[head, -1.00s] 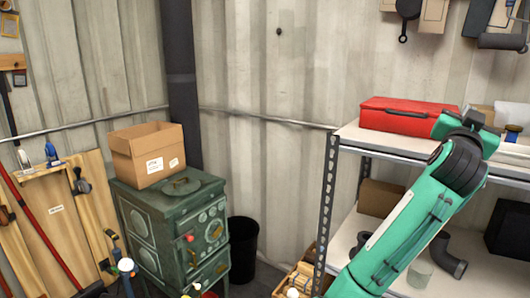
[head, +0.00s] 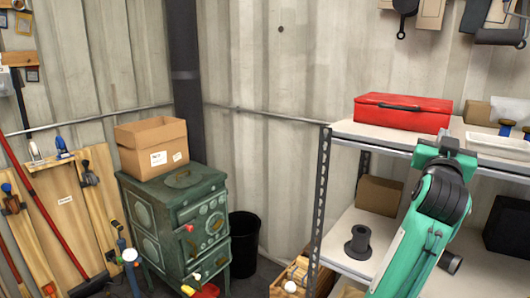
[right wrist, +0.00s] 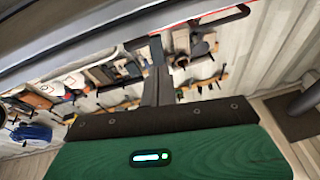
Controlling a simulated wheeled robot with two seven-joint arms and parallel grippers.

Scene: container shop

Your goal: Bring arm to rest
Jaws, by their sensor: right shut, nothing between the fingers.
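My right arm, green with dark joints, rises from the bottom right in the head view, in front of the shelf unit (head: 340,128). Its right gripper (head: 449,143) is at the arm's upper end, just in front of and below the right end of a red toolbox (head: 403,110). In the right wrist view the right gripper (right wrist: 157,80) shows its dark fingers together beyond the green housing, with nothing held. The wrist view looks towards a wall hung with tools (right wrist: 110,75). My left gripper is not in view.
A green stove (head: 190,225) carries an open cardboard box (head: 152,147); a black bin (head: 244,245) stands beside it. The lower shelf holds a brown box (head: 379,196) and a dark flanged pipe piece (head: 358,243). A white tray (head: 497,145) sits on the top shelf.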

